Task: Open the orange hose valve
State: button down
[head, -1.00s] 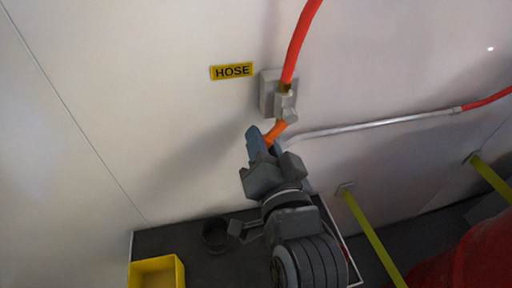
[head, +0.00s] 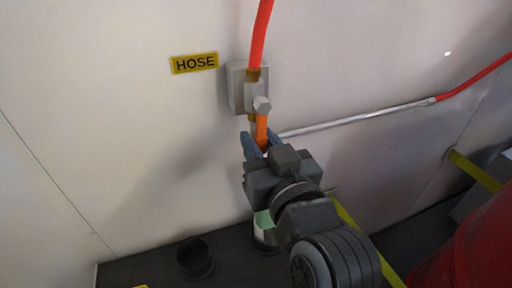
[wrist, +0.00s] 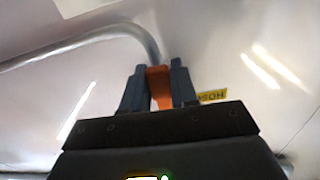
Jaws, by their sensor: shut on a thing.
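The orange valve handle (head: 262,130) hangs down from the grey valve body (head: 250,92) on the wall, under the red hose. A yellow HOSE label (head: 194,63) is left of the valve. My gripper (head: 256,143) is at the lower part of the handle, with its blue-grey fingers on both sides of it. In the wrist view the orange handle (wrist: 159,86) stands between the two fingers of my gripper (wrist: 160,90), which is shut on it. The handle's lower end is partly hidden by the gripper in the head view.
A grey metal pipe (head: 350,119) runs along the wall to the right, close to my fingers. A yellow bar (head: 474,171) and a large red object (head: 470,240) are at the right. A dark round cup (head: 194,259) and a pale green-topped item (head: 264,228) sit below.

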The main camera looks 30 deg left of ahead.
dwell(0.4)
jog(key=c, duration=1)
grip_release()
jog(key=shift+o, duration=0.2)
jog(key=v, duration=0.8)
